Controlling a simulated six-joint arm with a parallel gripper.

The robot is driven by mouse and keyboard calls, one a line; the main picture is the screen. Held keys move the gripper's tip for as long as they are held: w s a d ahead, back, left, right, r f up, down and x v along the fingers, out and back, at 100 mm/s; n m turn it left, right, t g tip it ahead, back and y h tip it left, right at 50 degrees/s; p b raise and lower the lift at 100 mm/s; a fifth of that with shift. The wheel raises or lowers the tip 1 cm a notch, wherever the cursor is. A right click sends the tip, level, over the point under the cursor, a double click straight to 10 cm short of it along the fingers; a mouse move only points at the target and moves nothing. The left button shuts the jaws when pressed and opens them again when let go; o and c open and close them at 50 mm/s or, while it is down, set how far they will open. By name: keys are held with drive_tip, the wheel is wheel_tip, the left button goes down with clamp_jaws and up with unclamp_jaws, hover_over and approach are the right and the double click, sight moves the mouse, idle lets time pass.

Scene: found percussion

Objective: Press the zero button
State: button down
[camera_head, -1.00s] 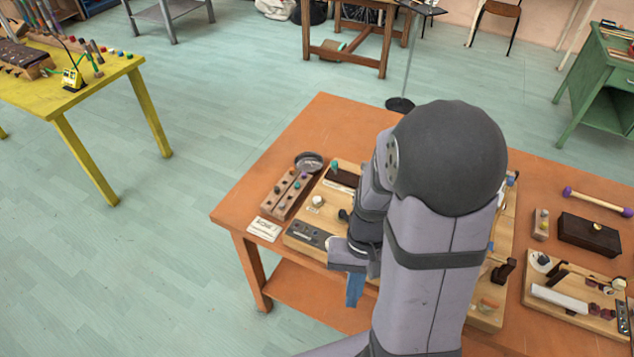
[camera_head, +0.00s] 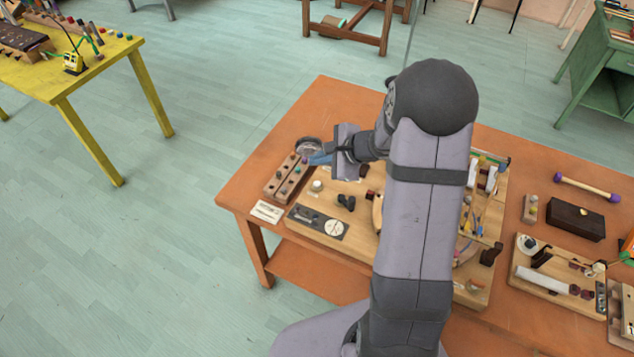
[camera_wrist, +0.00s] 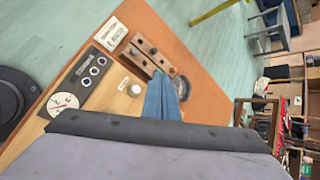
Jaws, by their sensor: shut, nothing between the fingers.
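A round white button (camera_head: 317,186) stands on the wooden board (camera_head: 300,240), with a small label beside it too small to read; I cannot confirm it is the zero button. It also shows in the wrist view (camera_wrist: 134,90), left of my fingers. My gripper (camera_head: 319,159) has blue fingers that are shut and empty. It is behind the button in the head view, over the far left of the board, apart from the button. In the wrist view the fingers (camera_wrist: 163,92) point toward the wooden strip of knobs. My arm hides part of the board.
A grey panel with a white dial (camera_head: 334,228) lies at the board's front. A knobbed wooden strip (camera_head: 287,178), a round metal dish (camera_head: 309,146) and a white card (camera_head: 267,211) are on the left. A dark box (camera_head: 576,221) stands right on the orange table (camera_head: 245,190).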

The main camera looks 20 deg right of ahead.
drive_tip(key=shift+w+d+r+m+t, duration=0.25)
drive_tip(key=shift+w+d+m+t, duration=0.05)
drive_tip(key=shift+w+d+m, duration=0.35)
drive_tip(key=shift+s+a+f, duration=0.1)
drive_tip(key=shift+a+f, duration=0.05)
drive_tip(key=b, duration=0.6)
hover_over(317, 184)
drive_tip(key=f, duration=0.7)
drive_tip(key=shift+s+d+f, duration=0.2)
drive_tip(key=shift+s+d, duration=0.15)
drive_tip(key=shift+f+b, duration=0.5)
drive_tip(key=shift+f, duration=0.1)
drive_tip(key=shift+f+b, duration=0.85)
drive_tip(key=shift+b, duration=0.45)
idle(1.5)
drive_tip(key=shift+r, duration=0.1)
drive_tip(key=shift+r+p, duration=0.55)
drive_tip(key=shift+r, duration=0.25)
drive_tip(key=shift+r, duration=0.1)
